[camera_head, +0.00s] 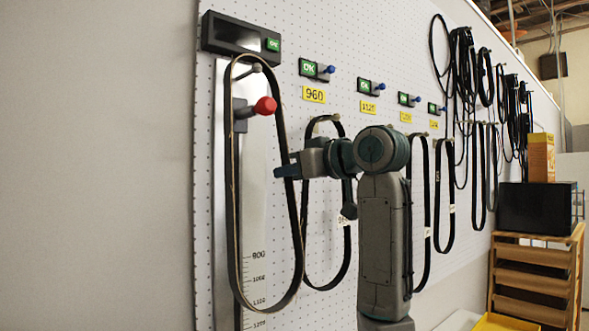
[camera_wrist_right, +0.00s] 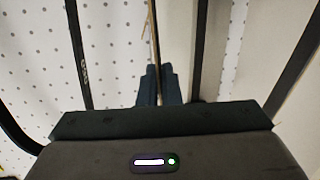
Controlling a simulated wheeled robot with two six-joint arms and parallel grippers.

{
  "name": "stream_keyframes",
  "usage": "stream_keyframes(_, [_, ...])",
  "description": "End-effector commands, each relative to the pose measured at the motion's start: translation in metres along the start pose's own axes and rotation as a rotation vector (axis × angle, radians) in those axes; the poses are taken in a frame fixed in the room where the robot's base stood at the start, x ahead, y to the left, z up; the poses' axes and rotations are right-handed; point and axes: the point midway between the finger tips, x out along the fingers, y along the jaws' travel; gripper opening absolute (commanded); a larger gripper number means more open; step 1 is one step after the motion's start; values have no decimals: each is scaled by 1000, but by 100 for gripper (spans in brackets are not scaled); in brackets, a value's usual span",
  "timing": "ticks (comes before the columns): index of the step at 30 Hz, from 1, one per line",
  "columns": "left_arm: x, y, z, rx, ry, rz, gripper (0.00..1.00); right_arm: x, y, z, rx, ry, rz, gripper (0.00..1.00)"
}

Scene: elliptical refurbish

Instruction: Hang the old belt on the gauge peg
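The old belt (camera_head: 235,200) is a long black loop with a tan edge, hanging in front of the gauge at the left of the head view. The gauge peg (camera_head: 257,68) is inside the top of the loop; I cannot tell whether the belt bears on it. My right gripper (camera_head: 282,172) is at the loop's right strand, about halfway down. In the right wrist view its two fingers (camera_wrist_right: 160,86) are close together on the strand's thin edge (camera_wrist_right: 154,35). My left gripper is out of view.
A red knob (camera_head: 265,106) sticks out below the peg, inside the loop. A display box (camera_head: 240,37) shows a green OK above. The 960 belt (camera_head: 345,262) hangs close behind my right gripper. More belts hang rightward. A wooden rack (camera_head: 533,285) stands at the right.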

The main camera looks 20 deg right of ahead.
Motion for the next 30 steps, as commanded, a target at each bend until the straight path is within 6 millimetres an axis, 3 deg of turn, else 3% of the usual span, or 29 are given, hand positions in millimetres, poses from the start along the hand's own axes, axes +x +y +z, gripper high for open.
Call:
stream_keyframes(9, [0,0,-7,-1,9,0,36,16,2,8,0,0,0,0])
stream_keyframes(30, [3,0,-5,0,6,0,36,18,2,17,-1,-1,0,0])
